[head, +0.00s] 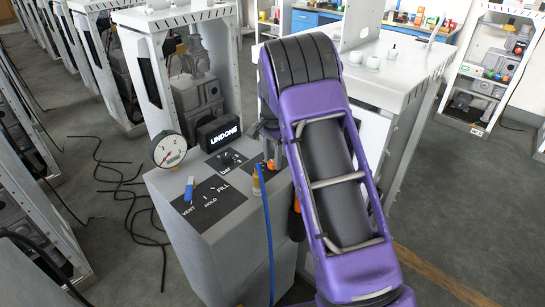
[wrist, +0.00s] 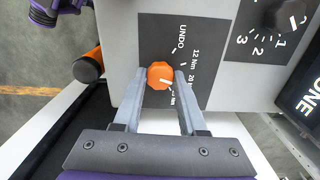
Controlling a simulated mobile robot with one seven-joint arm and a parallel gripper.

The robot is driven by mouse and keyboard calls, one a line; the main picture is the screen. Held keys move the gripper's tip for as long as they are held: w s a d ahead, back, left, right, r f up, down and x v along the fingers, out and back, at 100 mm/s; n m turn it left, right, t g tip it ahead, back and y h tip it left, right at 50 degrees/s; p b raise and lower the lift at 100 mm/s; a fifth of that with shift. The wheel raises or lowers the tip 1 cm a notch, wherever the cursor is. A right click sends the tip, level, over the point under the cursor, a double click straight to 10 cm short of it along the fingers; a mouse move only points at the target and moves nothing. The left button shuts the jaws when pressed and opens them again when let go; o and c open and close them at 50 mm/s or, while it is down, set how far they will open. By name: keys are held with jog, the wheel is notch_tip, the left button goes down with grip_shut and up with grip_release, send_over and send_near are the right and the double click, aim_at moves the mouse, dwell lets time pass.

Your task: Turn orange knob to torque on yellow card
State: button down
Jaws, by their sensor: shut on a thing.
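The orange knob (wrist: 160,75) sits on a black dial panel (wrist: 184,35) marked UNDO, 12 Nm, 20 and a further Nm value partly covered by a finger. My gripper (wrist: 160,73) has one finger on each side of the knob and is shut on it. A white pointer mark on the knob points down and slightly right in the wrist view, near the covered label. In the head view a bit of the orange knob (head: 270,164) shows beside my purple arm. I cannot make out a yellow card in either view.
On the same grey cabinet (head: 225,235) are a pressure gauge (head: 169,150), a black UNDONE display (head: 218,132), a blue-handled valve (head: 189,189) and a numbered black dial (wrist: 290,18). A blue hose (head: 268,235) hangs down its front. An orange-ended black handle (wrist: 88,66) is left of the panel.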

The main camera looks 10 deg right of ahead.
aim_at(272, 162)
jog(key=shift+m, duration=0.3)
jog(key=shift+c, duration=2.3)
grip_release()
notch_tip(272, 162, up, 18)
jog(key=p, duration=0.1)
jog(key=shift+f+p, duration=0.25)
jog(key=shift+p, duration=0.05)
